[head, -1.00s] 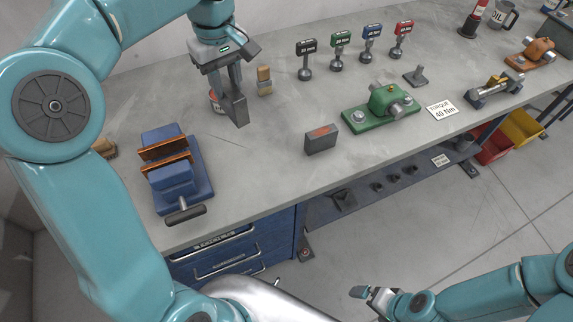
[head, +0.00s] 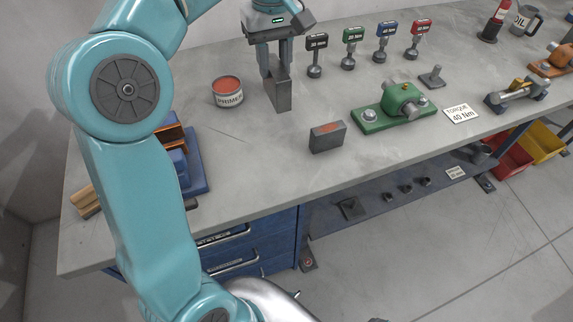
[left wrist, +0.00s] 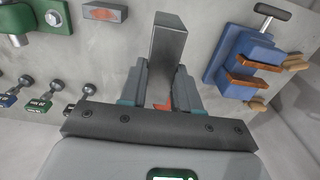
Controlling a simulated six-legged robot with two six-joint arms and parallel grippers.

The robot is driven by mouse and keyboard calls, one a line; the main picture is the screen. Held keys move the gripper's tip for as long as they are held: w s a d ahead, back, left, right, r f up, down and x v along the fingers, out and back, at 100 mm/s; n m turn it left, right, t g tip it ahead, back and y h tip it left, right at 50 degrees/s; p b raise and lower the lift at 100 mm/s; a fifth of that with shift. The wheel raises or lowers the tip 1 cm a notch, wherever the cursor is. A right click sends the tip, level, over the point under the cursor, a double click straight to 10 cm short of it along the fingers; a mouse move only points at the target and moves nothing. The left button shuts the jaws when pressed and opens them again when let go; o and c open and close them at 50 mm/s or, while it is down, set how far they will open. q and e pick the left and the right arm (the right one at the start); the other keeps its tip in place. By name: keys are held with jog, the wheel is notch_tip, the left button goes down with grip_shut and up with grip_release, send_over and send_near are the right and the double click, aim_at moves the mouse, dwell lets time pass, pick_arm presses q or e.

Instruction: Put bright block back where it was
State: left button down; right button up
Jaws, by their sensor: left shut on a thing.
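In the left wrist view the grey block (left wrist: 168,45) sits between the fingers of the left gripper (left wrist: 163,90). I cannot tell whether its lower end touches the bench. A second, darker block (head: 327,137) with an orange patch stands on the bench, to the right of and nearer than the held block. It also shows in the left wrist view (left wrist: 105,13). My right gripper is not in view.
An open primer can (head: 227,92) stands left of the held block. Several torque tools (head: 349,61) stand behind to the right. A green fixture (head: 392,107) is on the right, a blue vise (left wrist: 238,62) on the left. The bench front middle (head: 250,165) is clear.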

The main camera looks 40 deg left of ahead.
pick_arm(q)
jog(key=shift+f, duration=0.4)
jog(key=shift+s+a+f+b, duration=0.2)
jog(key=shift+a+b, duration=0.1)
jog(key=shift+b, duration=0.15)
jog(key=shift+f, duration=0.2)
jog(key=shift+w+f+b, duration=0.1)
jog(key=shift+f+b, duration=1.45)
jog(key=shift+f, duration=8.25)
jog(key=shift+d, duration=0.1)
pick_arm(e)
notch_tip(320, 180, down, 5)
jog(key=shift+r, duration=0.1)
pick_arm(q)
jog(key=shift+r, duration=0.1)
